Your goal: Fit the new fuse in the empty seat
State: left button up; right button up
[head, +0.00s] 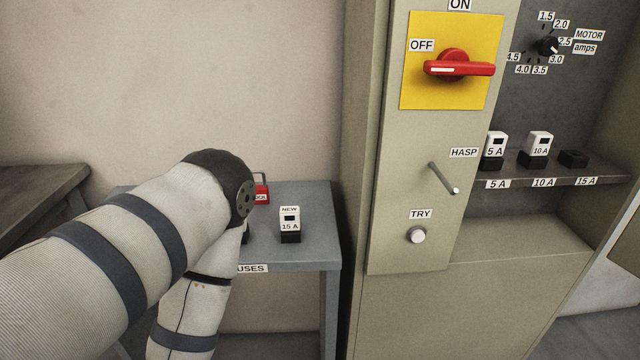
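The new fuse (290,218), a white block marked "NEW 15 A", stands upright in a black base on the small grey table. The empty seat (573,158) is a low black block above the "15 A" label, at the right end of the cabinet shelf. My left arm crosses the left of the head view and bends down at the table. Its gripper is hidden behind the arm, so I cannot see its fingers or what they hold. My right gripper is not in view.
Fuses marked 5 A (494,145) and 10 A (538,147) stand on the shelf (520,176). The red switch handle (458,68) points sideways at "OFF". A hasp rod (444,178) sticks out of the panel. A red padlock (262,192) lies behind my arm on the table (322,240).

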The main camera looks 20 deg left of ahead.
aim_at(289, 216)
jog(key=k+u, duration=0.15)
jog(key=u, duration=0.65)
